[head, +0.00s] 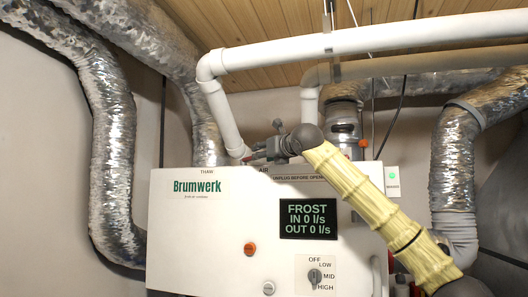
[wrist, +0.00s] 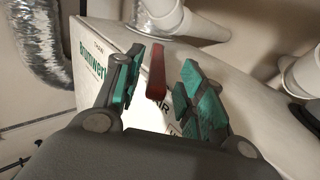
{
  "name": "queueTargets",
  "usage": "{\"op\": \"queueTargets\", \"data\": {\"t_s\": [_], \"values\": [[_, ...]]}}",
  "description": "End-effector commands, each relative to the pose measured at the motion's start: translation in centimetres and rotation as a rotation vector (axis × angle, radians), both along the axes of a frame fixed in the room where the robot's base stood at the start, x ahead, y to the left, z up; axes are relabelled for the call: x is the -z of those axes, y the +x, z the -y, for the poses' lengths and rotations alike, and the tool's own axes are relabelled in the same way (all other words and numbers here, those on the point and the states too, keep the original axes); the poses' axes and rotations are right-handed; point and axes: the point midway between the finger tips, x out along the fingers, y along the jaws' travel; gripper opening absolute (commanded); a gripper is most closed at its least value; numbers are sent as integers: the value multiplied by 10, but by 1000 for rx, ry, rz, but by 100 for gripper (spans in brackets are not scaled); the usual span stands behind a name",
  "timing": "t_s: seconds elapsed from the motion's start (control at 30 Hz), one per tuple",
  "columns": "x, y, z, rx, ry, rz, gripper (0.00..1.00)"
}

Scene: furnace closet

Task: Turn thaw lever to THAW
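The white Brumwerk unit (head: 220,230) has a THAW label (head: 207,171) at its upper left and an AIR label (head: 263,169) further right. In the wrist view a red lever (wrist: 157,72) stands at the unit's top edge, its lower end near the AIR label (wrist: 163,106). My gripper (wrist: 164,84) is open, with one teal-padded finger on each side of the lever and visible gaps between. In the head view my gripper (head: 258,153) is at the unit's top edge near AIR and largely hides the lever.
The display (head: 308,218) reads FROST, IN 0 l/s, OUT 0 l/s. A fan knob (head: 315,276) and an orange button (head: 249,249) are on the front. White pipe (head: 225,115) and silver ducts (head: 112,150) rise close behind and beside my gripper.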

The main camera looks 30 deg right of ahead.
Motion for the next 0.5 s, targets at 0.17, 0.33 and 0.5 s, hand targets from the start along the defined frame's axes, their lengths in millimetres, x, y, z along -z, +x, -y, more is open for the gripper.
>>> {"op": "queueTargets", "data": {"t_s": [0.17, 0.33, 0.5], "values": [[0, 0, 0, 0, 0, 0, 39], [0, 0, 0, 0, 0, 0, 12], [0, 0, 0, 0, 0, 0, 0]]}}
